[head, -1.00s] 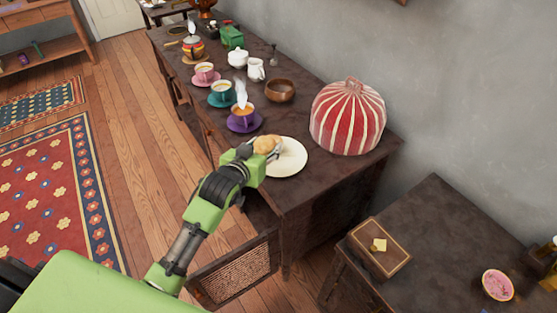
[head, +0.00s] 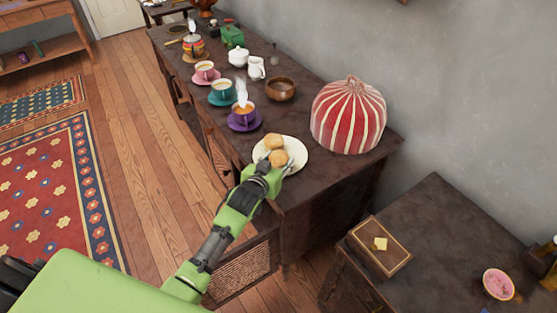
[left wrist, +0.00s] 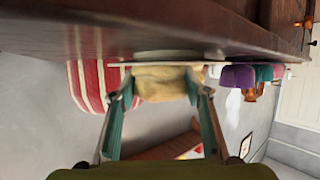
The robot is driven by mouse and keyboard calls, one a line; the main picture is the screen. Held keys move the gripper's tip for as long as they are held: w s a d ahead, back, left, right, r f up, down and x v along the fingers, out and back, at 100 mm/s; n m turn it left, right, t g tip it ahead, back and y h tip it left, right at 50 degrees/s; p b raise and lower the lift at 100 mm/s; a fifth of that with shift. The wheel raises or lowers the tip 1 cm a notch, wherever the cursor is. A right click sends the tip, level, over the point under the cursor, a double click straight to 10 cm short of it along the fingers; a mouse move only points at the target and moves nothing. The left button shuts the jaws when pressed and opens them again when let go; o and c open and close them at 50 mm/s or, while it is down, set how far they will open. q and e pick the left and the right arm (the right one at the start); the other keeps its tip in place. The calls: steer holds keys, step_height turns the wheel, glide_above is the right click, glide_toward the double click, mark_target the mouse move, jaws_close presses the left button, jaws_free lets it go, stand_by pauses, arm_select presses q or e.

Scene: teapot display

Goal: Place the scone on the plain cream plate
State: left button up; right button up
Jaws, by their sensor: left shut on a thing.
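My left gripper (head: 276,165) reaches over the front edge of the plain cream plate (head: 298,148) and is shut on a golden scone (head: 279,158). A second scone (head: 274,141) sits on the plate just behind the held one. In the left wrist view, which is turned over, the held scone (left wrist: 161,85) is between the two fingers (left wrist: 160,90). The plate shows there edge-on as a thin pale strip (left wrist: 118,64) right against the scone. I cannot tell whether the held scone touches the plate. My right gripper is not in view.
A purple cup and saucer (head: 243,117) stand left of the plate, with more cups beyond. A red-and-white striped tea cosy (head: 348,115) stands to its right, a wooden bowl (head: 280,90) behind. Bare tabletop (head: 318,180) lies right of the plate.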

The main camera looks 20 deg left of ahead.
arm_select(q)
steer(key=o, duration=1.1)
steer(key=shift+f, duration=0.1)
steer(key=shift+s+r, duration=0.15)
steer(key=shift+r, duration=0.05)
steer(key=v, duration=1.1)
steer(key=shift+s+r, duration=0.1)
steer(key=shift+s, duration=0.25)
